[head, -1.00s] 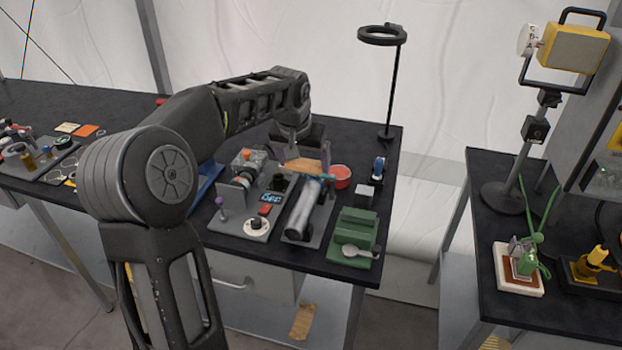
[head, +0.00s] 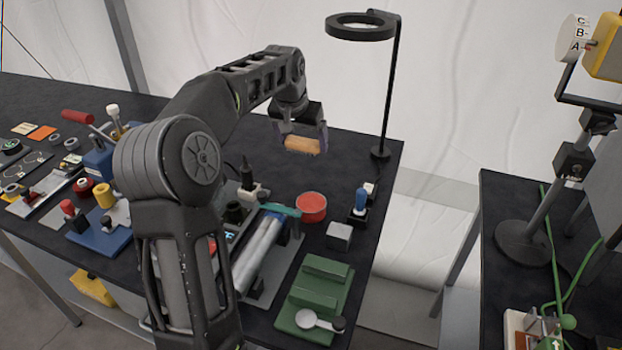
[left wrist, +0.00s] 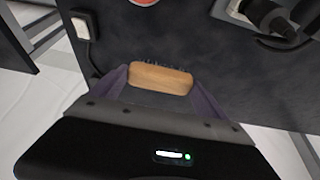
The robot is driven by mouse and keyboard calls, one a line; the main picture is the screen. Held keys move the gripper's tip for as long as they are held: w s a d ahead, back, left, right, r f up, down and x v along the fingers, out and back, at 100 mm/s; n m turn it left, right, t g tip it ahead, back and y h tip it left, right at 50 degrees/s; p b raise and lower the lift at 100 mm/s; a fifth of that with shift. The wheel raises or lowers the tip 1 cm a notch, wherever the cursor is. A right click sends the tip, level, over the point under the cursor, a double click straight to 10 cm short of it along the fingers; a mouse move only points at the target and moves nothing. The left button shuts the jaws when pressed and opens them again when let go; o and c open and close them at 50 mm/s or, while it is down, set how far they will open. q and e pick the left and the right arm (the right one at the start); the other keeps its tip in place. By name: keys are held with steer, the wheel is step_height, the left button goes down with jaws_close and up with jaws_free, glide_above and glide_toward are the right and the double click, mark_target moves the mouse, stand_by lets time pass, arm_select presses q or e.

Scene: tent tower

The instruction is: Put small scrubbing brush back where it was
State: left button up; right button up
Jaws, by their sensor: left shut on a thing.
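The small scrubbing brush (head: 302,145) has a light wooden back. My left gripper (head: 301,138) is shut on it and holds it above the back part of the black table, left of the ring lamp's stand. In the left wrist view the brush (left wrist: 160,79) sits between the two purple-grey fingers, with dark bristles showing along its far edge. The dark table top (left wrist: 190,40) lies beyond it. My right gripper is not in view.
A ring lamp (head: 388,90) stands at the table's back right. A red round tin (head: 311,207), a blue-handled stamp (head: 361,204), a grey block (head: 339,236) and a green stand (head: 313,297) with a spoon-like tool are nearer. The back table strip (head: 345,150) is clear.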

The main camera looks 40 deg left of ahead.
arm_select(q)
steer(key=shift+s+r, duration=0.15)
steer(key=shift+s, duration=0.05)
steer(key=shift+w+f, duration=0.1)
steer(key=shift+f, duration=3.1)
steer(key=shift+f, duration=0.1)
steer(key=shift+f+p, duration=0.45)
steer(key=shift+f, duration=1.3)
steer(key=shift+f, duration=0.2)
steer(key=o, duration=1.3)
steer(key=shift+r, duration=0.1)
